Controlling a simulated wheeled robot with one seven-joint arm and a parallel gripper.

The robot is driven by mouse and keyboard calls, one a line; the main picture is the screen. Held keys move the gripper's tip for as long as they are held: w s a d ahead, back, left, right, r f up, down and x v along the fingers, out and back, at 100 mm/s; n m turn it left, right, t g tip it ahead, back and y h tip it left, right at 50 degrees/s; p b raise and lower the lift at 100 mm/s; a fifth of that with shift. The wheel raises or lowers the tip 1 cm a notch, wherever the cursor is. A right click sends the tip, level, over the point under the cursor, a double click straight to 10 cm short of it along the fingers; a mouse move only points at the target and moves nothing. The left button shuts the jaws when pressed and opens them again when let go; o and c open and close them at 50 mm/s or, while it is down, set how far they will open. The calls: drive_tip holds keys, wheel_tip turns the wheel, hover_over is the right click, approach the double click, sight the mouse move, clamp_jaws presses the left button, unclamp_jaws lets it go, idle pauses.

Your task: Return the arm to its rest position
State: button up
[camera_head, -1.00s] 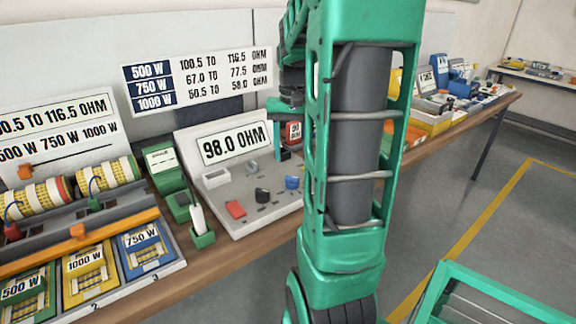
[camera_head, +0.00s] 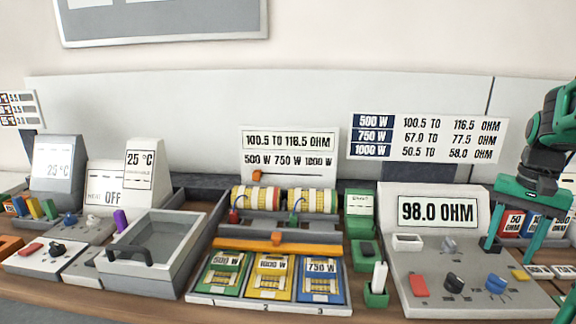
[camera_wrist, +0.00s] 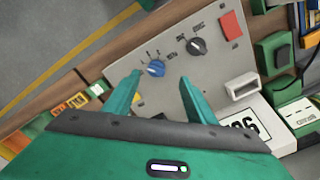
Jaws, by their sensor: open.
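My gripper (camera_head: 523,248) is at the right edge of the head view, above the right side of the grey meter panel (camera_head: 405,267). Its two green fingers are apart with nothing between them. In the wrist view my gripper (camera_wrist: 158,98) is also open and empty, pointing at the panel's blue knob (camera_wrist: 155,68). The panel's display (camera_head: 437,211) reads 98.0 OHM. My arm rises out of the head view at the right; most of it is hidden.
A tray with green, yellow and blue mesh pads (camera_head: 270,278) stands in the middle of the bench. Two mesh rolls (camera_head: 305,201) lie behind it. A grey basin (camera_head: 165,245) is at the left. A range sign (camera_head: 428,138) stands behind the panel.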

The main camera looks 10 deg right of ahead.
drive_tip(key=s+a+f+n, duration=0.2)
drive_tip(key=s+a, duration=0.4)
drive_tip(key=a, duration=0.1)
drive_tip(key=s+a+f+n, duration=0.2)
drive_tip(key=s+a+f, duration=0.1)
drive_tip(key=s+a, duration=0.4)
drive_tip(key=shift+s+a+f, duration=0.25)
drive_tip(key=shift+a, duration=0.2)
drive_tip(key=shift+w+f, duration=0.25)
drive_tip(key=shift+w, duration=0.35)
idle(1.2)
